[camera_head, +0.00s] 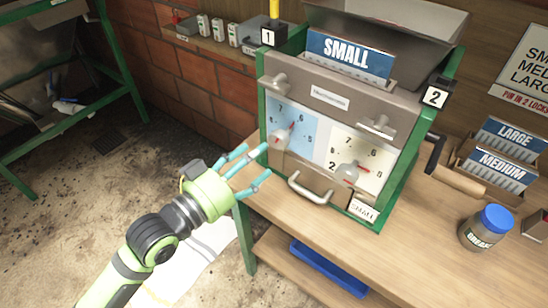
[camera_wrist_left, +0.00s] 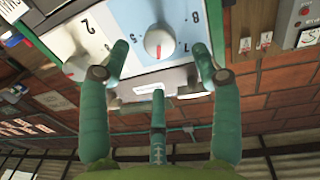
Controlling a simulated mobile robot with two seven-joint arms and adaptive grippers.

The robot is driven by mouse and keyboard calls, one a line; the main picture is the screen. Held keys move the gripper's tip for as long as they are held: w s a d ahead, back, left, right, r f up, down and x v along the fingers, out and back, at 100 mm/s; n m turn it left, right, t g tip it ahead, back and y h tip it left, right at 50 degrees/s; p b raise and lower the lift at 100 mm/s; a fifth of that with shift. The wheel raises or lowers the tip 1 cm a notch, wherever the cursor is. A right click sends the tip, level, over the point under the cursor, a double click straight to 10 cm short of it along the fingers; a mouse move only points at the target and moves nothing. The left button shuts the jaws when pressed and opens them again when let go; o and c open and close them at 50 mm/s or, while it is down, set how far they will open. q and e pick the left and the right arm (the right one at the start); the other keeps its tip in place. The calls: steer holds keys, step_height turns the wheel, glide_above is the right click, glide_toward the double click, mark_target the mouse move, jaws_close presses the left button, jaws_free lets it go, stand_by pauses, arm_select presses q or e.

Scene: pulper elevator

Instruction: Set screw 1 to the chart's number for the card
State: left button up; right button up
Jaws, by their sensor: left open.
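The grey machine (camera_head: 340,95) carries a blue-backed dial (camera_head: 303,118) at left and a white-backed dial (camera_head: 375,158) at right. The left dial's pale knob (camera_head: 281,139) has a red pointer leaning up and right, near the 7 and 6; I cannot tell its exact reading. A blue SMALL card (camera_head: 348,58) stands in the machine's top. My left gripper (camera_head: 257,163) is open and empty, just left of the left dial. In the left wrist view the knob (camera_wrist_left: 158,42) shows between the spread fingers (camera_wrist_left: 160,62), apparently not gripped. My right gripper is out of view.
A wall chart (camera_head: 525,65) is cut off at the right edge. LARGE (camera_head: 515,135) and MEDIUM (camera_head: 503,168) cards stand in holders on the bench. A blue-lidded jar (camera_head: 486,228) stands in front. A handle (camera_head: 310,188) juts out below the dials.

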mark_target(275, 142)
arm_select(q)
steer(key=p+x, duration=0.2)
steer(key=x, duration=0.5)
steer(key=shift+r, duration=0.15)
